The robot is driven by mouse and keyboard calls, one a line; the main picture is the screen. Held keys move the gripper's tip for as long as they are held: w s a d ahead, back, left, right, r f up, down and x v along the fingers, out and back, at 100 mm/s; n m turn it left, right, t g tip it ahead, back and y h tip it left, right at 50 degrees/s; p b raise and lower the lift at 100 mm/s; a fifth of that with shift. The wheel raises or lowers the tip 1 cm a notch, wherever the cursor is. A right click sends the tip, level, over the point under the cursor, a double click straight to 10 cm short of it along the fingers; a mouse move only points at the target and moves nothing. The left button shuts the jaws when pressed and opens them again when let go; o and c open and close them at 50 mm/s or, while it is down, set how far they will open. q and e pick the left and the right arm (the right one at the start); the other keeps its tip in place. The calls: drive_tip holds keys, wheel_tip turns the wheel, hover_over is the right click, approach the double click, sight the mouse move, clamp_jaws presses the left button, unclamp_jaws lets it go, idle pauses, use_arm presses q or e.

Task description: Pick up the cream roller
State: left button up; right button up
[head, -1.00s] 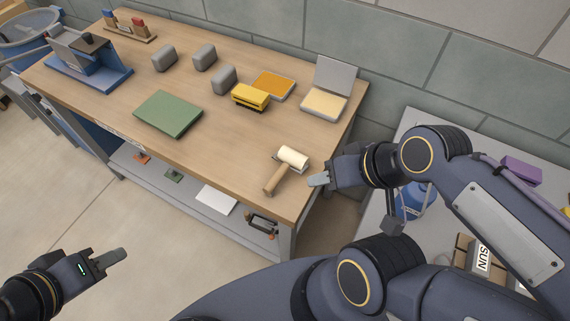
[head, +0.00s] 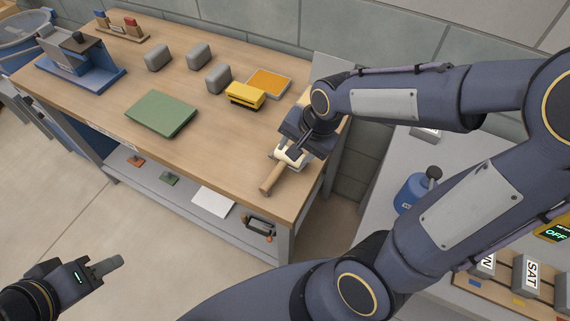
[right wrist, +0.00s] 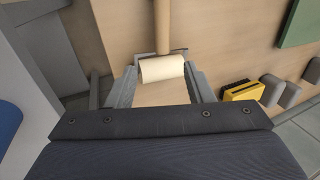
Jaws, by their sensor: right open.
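The cream roller (head: 288,156) lies near the workbench's front right corner, its wooden handle (head: 271,180) pointing to the front edge. In the right wrist view the roller (right wrist: 162,69) sits between the two open fingers of my right gripper (right wrist: 163,85), with a gap on each side. In the head view my right gripper (head: 291,152) is over the roller and partly hides it. My left gripper (head: 107,264) is away from the bench, over the floor at lower left; its jaw opening is not clear.
A blue device (head: 85,65) stands at the back left.

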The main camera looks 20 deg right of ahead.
sight(281, 167)
drive_tip(key=shift+m, duration=0.4)
drive_tip(key=x, duration=0.9)
drive_tip(key=shift+w+a+f, duration=0.2)
drive_tip(key=shift+a+f, duration=0.1)
drive_tip(key=shift+a, duration=0.1)
clamp_jaws()
drive_tip(key=shift+r, duration=0.1)
